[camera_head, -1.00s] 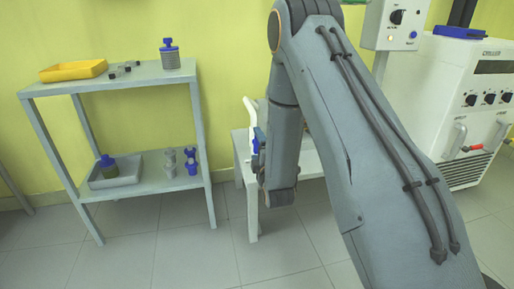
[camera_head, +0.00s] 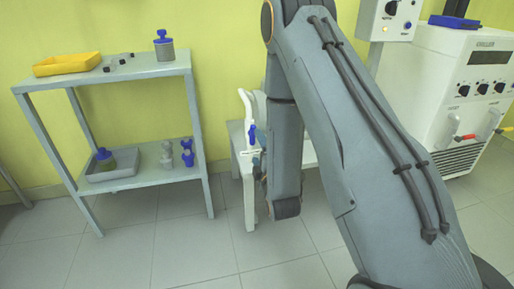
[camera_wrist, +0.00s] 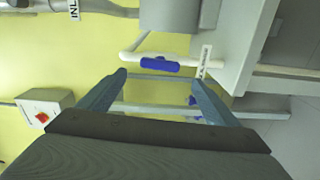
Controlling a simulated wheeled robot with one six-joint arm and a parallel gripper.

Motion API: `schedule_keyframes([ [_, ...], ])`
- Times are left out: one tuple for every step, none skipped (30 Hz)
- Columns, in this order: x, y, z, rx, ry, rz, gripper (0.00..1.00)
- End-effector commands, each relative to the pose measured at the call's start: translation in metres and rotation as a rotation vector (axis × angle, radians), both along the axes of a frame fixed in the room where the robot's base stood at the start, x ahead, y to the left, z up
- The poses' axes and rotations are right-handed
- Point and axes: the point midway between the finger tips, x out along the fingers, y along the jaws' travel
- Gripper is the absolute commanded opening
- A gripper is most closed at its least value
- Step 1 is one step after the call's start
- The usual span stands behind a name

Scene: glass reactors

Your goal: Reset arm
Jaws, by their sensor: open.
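My gripper (camera_wrist: 158,82) shows in the wrist view with its two fingers spread apart and nothing between them. Beyond the fingertips is a white pipe with a blue handle (camera_wrist: 160,65). In the head view my arm hangs down in the middle and hides most of the small white table (camera_head: 250,205) behind it. A white pipe with a blue valve (camera_head: 252,134) shows just left of the arm. The gripper itself is mostly hidden behind the arm in the head view.
A grey two-shelf rack (camera_head: 150,70) stands at the left, with a yellow tray (camera_head: 66,66) and a blue-capped bottle (camera_head: 164,47) on top. A white chiller (camera_head: 470,110) stands at the right. A control box with a red button (camera_wrist: 42,116) shows in the wrist view. The floor in front is clear.

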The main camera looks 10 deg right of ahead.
Motion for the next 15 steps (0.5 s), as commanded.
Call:
schedule_keyframes([
  [0.0, 0.0, 0.0, 0.0, 0.0, 0.0, 0.84],
  [0.0, 0.0, 0.0, 0.0, 0.0, 0.0, 0.84],
  [0.0, 0.0, 0.0, 0.0, 0.0, 0.0, 0.84],
  [0.0, 0.0, 0.0, 0.0, 0.0, 0.0, 0.84],
  [0.0, 0.0, 0.0, 0.001, 0.001, 0.001, 0.84],
  [0.001, 0.002, 0.0, 0.005, 0.005, 0.002, 0.84],
  [0.001, 0.004, 0.001, 0.012, 0.011, 0.006, 0.84],
  [0.002, 0.007, 0.001, 0.023, 0.022, 0.011, 0.84],
  [0.003, 0.013, 0.002, 0.044, 0.043, 0.019, 0.84],
  [0.004, 0.019, 0.002, 0.066, 0.064, 0.026, 0.84],
  [0.005, 0.026, 0.003, 0.091, 0.092, 0.036, 0.84],
  [0.006, 0.037, 0.003, 0.131, 0.134, 0.047, 0.84],
  [0.005, 0.047, 0.004, 0.165, 0.172, 0.057, 0.84],
  [0.004, 0.056, 0.004, 0.2, 0.212, 0.065, 0.84],
  [0.001, 0.07, 0.004, 0.248, 0.271, 0.073, 0.84],
])
